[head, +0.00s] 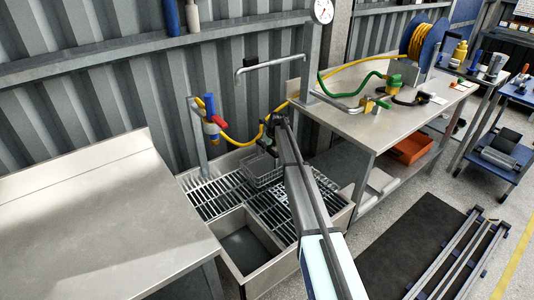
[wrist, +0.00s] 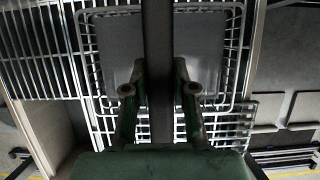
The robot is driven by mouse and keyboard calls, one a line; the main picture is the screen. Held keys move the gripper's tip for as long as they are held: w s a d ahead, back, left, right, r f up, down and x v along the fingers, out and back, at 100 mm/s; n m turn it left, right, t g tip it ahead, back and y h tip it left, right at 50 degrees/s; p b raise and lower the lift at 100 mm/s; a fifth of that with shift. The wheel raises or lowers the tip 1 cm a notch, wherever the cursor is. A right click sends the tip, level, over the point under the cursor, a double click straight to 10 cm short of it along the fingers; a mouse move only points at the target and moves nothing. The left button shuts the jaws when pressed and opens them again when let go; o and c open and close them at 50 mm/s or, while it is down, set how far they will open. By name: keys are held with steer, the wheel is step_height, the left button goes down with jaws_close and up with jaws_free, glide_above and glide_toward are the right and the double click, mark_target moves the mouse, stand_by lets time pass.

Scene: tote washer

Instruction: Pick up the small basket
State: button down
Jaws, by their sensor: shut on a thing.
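The small basket (head: 262,175) is a grey wire basket over the slatted grate of the wash basin in the head view. My gripper (head: 268,146) is right above it, at the end of my arm. In the wrist view, the basket's rounded wire rim (wrist: 243,60) lies below my gripper (wrist: 160,88), and the fingers are closed on a dark bar (wrist: 158,45) that crosses the basket's middle like a handle. I cannot tell whether the basket's base touches the grate.
The basin's grate (head: 205,194) surrounds an open square well (head: 245,250) at the front. An empty metal table (head: 90,215) stands at left. A bench (head: 375,115) with a green hose (head: 345,66) stands at right. A tap and yellow hose (head: 240,141) are behind the basin.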

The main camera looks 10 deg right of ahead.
steer(key=shift+f, duration=1.35)
steer(key=c, duration=0.9)
jaws_free()
steer(key=shift+f, duration=0.1)
steer(key=shift+c, duration=0.2)
steer(key=b+v, duration=0.1)
steer(key=v, duration=0.9)
steer(key=shift+s+r, duration=0.15)
steer(key=shift+r, duration=0.25)
steer(key=shift+o, duration=0.5)
steer(key=shift+s+d+r, duration=0.1)
steer(key=shift+s+r, duration=0.15)
steer(key=shift+r, duration=0.45)
